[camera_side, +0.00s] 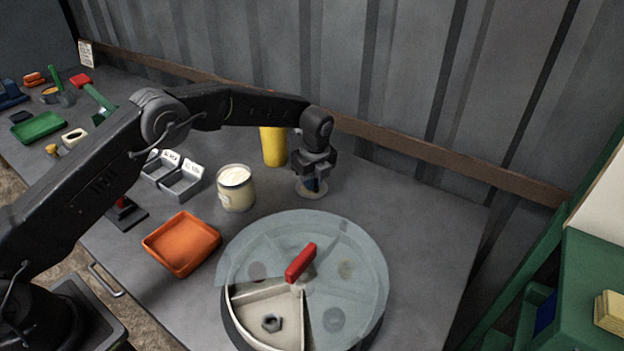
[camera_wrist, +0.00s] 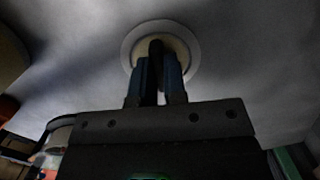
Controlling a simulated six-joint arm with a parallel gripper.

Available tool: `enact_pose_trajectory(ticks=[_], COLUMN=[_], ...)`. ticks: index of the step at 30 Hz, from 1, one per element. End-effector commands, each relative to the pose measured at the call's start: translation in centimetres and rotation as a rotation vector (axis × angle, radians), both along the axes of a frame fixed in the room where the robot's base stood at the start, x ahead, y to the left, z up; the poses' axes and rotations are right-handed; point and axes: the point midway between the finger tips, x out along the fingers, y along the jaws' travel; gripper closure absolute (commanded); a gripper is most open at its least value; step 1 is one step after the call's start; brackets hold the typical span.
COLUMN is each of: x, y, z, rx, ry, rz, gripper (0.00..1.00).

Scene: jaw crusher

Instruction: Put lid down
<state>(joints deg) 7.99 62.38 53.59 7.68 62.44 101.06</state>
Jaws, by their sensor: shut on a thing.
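A small round pale lid (camera_side: 303,191) is under my gripper (camera_side: 313,184), close to the grey bench top behind the large round tray. I cannot tell whether it touches the bench. In the wrist view the lid (camera_wrist: 188,44) shows a pale rim, a cream middle and a dark knob (camera_wrist: 156,48). The blue fingers of my gripper (camera_wrist: 159,76) are shut on this knob.
A round compartment tray with a clear cover (camera_side: 360,265) and red handle (camera_side: 301,263) fills the front. An orange tray (camera_side: 181,243), grey bins (camera_side: 182,182) and a yellow cylinder (camera_side: 273,147) stand nearby. The bench right of my gripper (camera_side: 430,215) is clear.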

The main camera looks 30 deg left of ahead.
Motion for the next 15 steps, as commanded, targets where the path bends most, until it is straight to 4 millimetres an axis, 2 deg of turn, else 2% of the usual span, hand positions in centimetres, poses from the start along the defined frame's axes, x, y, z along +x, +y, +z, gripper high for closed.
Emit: enact_pose_trajectory(ticks=[5, 6, 13, 15], x=[-0.01, -0.01, -0.01, -0.01], y=[0.0, 0.0, 0.0, 0.0], z=[-0.34, -0.32, -0.29, -0.29], rx=[0.0, 0.0, 0.0, 0.0], ry=[0.001, 0.001, 0.001, 0.001], rz=[0.0, 0.0, 0.0, 0.0], gripper=[1.0, 0.85, 0.63, 0.63])
